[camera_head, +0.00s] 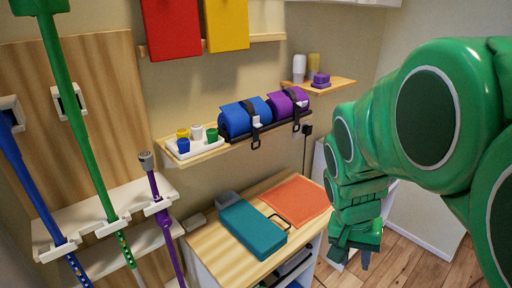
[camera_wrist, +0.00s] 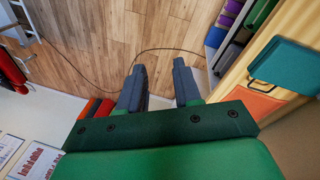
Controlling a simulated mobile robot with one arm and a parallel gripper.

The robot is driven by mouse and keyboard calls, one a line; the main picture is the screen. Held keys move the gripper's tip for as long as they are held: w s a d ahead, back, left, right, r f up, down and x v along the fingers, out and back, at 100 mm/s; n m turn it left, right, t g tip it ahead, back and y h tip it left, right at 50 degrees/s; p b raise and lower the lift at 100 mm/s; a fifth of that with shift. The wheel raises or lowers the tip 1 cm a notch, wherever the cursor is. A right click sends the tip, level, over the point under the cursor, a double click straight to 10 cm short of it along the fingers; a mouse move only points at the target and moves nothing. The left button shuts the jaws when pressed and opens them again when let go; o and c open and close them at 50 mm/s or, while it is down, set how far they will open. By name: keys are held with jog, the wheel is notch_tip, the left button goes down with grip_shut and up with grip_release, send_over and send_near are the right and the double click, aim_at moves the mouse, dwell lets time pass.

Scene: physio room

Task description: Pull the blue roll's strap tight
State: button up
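The blue roll (camera_head: 236,119) lies on a wooden wall shelf in the head view. A dark strap with a pale buckle (camera_head: 257,121) goes around it, and the strap's end hangs over the shelf front in a dark loop (camera_head: 256,143). A purple roll (camera_head: 285,104) with a similar strap lies to its right. My gripper (camera_head: 362,252) is low and to the right of the shelf, pointing down, well apart from the roll. In the wrist view my gripper (camera_wrist: 158,88) has its two fingers apart with only floor between them. The blue roll is not in the wrist view.
Below the shelf stands a wooden-topped cabinet with a teal case (camera_head: 252,229) and an orange mat (camera_head: 297,199). A white tray (camera_head: 196,150) with several small cups is left of the blue roll. A corner shelf (camera_head: 318,86) is above right. Poles stand at left.

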jog(key=w+d+r+n+h, duration=0.1)
jog(key=w+d+n+h, duration=0.2)
jog(key=w+n+h, duration=0.3)
jog(key=w+d+r+n+h, duration=0.2)
jog(key=w+n+h, duration=0.2)
jog(key=w+n, duration=0.3)
jog(key=n+t, duration=1.8)
jog(key=n, duration=0.4)
send_near(256, 140)
jog(key=w+d, duration=0.3)
jog(key=w, duration=0.2)
jog(key=shift+w+d+h, duration=0.3)
jog(key=shift+w, duration=0.1)
jog(key=shift+f, duration=0.1)
grip_shut()
jog(key=shift+a, duration=0.1)
